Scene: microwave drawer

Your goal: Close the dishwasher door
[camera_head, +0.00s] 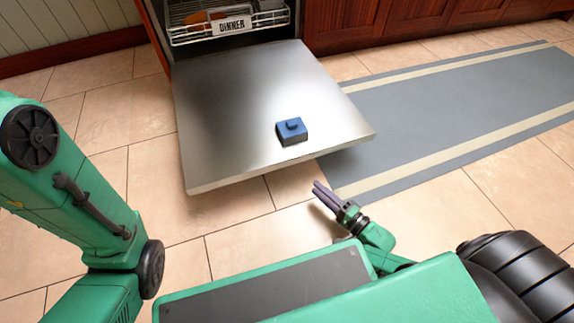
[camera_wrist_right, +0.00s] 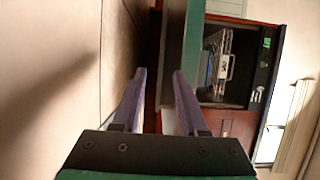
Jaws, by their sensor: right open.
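The dishwasher door (camera_head: 250,90) is swung down fully open and lies about level, its inner metal face up. A blue block-like fitting (camera_head: 291,131) is on that face. My right gripper (camera_head: 317,186) is open and empty, just off the door's front edge towards its right corner. In the right wrist view, the two purple fingers (camera_wrist_right: 159,78) point towards the dishwasher, and a dark slab that looks like the door's edge (camera_wrist_right: 172,50) is close ahead of them. Whether they touch it I cannot tell. My left arm shows at the left, but its gripper is out of view.
A grey mat (camera_head: 460,110) with pale stripes lies on the tiled floor at right. The floor in front of the door is clear.

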